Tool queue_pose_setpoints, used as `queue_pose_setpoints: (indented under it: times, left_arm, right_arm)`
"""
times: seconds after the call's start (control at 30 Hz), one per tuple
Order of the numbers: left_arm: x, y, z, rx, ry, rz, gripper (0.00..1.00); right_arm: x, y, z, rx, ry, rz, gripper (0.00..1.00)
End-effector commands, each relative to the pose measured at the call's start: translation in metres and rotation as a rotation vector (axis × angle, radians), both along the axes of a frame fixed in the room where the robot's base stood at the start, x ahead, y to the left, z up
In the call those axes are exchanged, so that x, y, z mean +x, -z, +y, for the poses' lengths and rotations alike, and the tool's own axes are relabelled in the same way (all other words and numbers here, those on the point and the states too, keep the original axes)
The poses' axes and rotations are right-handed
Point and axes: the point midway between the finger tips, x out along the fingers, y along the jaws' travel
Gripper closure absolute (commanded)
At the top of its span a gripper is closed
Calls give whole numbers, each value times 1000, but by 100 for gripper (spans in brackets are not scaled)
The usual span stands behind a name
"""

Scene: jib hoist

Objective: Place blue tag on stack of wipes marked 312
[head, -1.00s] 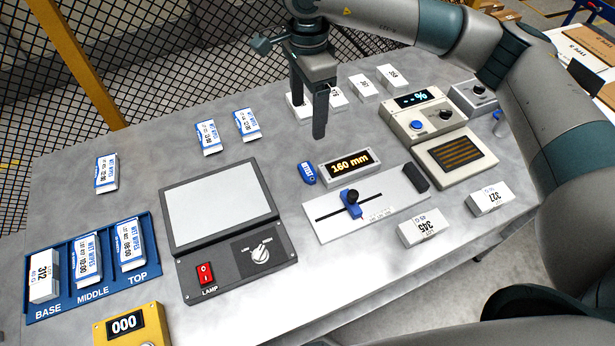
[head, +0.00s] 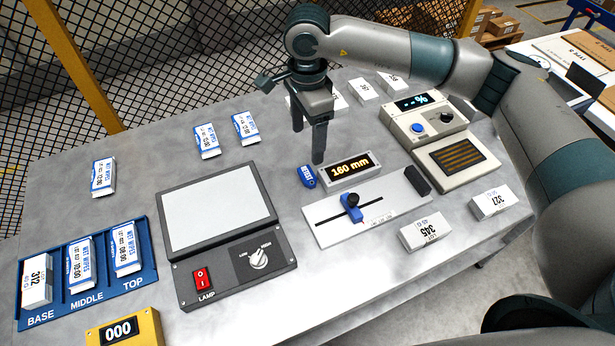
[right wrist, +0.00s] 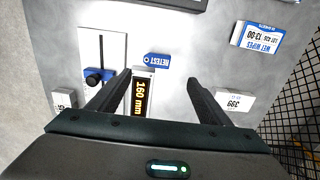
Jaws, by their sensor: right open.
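The blue tag (head: 307,176), printed RETEST, lies on the grey table left of the 160 mm display; it also shows in the right wrist view (right wrist: 156,60). The white stack marked 312 (head: 37,281) stands in the BASE slot of the blue tray (head: 147,278) at the far left. My right gripper (head: 308,147) is open and empty, just above and behind the tag in the head view. In the right wrist view the tag is between and beyond the open fingertips (right wrist: 159,76). My left gripper is out of view.
The 160 mm display (head: 350,170) stands close beside the tag, with a slide gauge (head: 375,213) in front. A lamp panel (head: 220,208) lies between tag and tray. Wipes packs (head: 126,248) fill MIDDLE and TOP. A yellow counter (head: 122,329) is near the front edge.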

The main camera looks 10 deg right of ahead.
Motion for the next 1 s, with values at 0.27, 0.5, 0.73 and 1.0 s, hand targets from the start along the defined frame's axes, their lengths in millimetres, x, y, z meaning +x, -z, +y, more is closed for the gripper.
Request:
queue_pose_setpoints:
  times: [0.27, 0.5, 0.73, 1.0]
  left_arm:
    - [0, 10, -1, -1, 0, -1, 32]
    - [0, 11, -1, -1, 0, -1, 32]
    - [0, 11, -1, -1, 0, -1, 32]
    - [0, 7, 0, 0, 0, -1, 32]
  right_arm:
    - [-1, 47, 0, 0, 1, 2, 28]
    - [0, 58, 0, 0, 0, 0, 28]
    - [0, 58, 0, 0, 0, 0, 28]
    - [-5, 73, -1, -2, 0, 3, 28]
